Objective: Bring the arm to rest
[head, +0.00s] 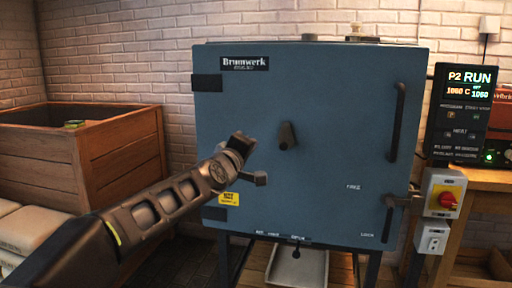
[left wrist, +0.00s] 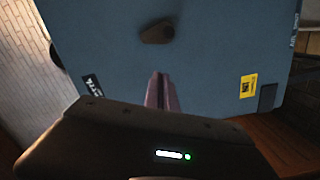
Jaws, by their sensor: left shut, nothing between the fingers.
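My left arm comes in from the left in the head view. Its gripper (head: 243,143) is in front of the blue kiln's closed door (head: 330,110), on the left half. In the left wrist view the two fingers (left wrist: 162,92) are together with nothing between them. They point toward the blue kiln front (left wrist: 215,50), near a dark knob (left wrist: 157,31). That knob also shows in the head view (head: 287,135), just right of my gripper. I cannot tell how far the fingertips are from the door. My right gripper is not in view.
A controller (head: 460,115) reading "P2 RUN" and a red-yellow switch box (head: 443,196) are right of the kiln. A door handle (head: 397,122) is on its right side. A wooden crate (head: 120,152) and pale sacks (head: 35,232) are at left. A tray (head: 297,268) is beneath the kiln.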

